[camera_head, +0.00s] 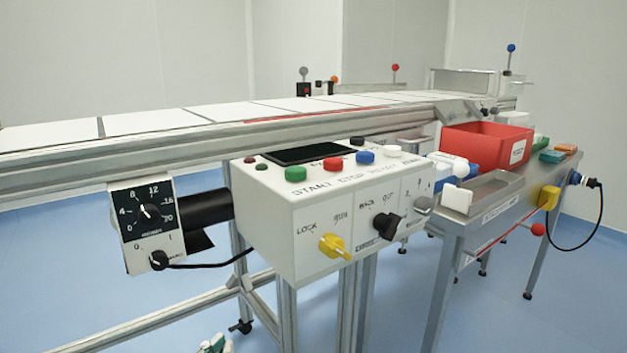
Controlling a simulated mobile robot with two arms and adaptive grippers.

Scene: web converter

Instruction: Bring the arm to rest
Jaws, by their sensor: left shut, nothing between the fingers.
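My left gripper (216,344) shows only as a small white and teal piece at the bottom edge, left of centre. It is shut and empty, low in front of the machine and apart from it. The rest of the left arm is out of the picture. My right gripper is not in view.
A white control box (325,215) with coloured buttons and a yellow knob juts out from the conveyor (215,140). A dial unit (148,222) hangs left of it. A steel side table (478,240) with a red bin (487,146) stands right. Blue floor is open at lower left.

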